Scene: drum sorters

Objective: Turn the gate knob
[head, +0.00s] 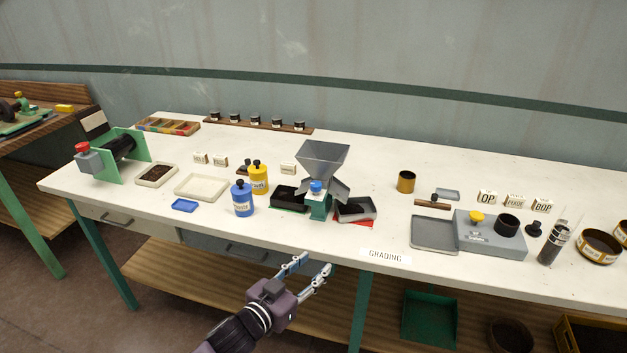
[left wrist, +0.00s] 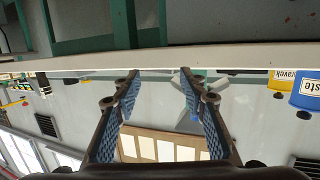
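The gate knob (head: 316,186) is a small blue cap on the front of a green stand (head: 318,208) under a grey hopper (head: 323,158), mid-table in the head view. Black trays (head: 290,199) flank the stand. My left gripper (head: 316,263) is open and empty, in front of the table edge and apart from the knob. In the left wrist view, my left gripper (left wrist: 159,76) has its two blue-padded fingers spread. The picture is upside down, and the hopper (left wrist: 188,122) is partly hidden behind a finger. My right gripper is not in view.
The table's front edge (left wrist: 100,62) lies near my left fingers. A blue jar (head: 242,200) and a yellow jar (head: 259,178) stand left of the hopper. A grey scale (head: 490,238) stands at the right. The tabletop in front of the stand is mostly clear.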

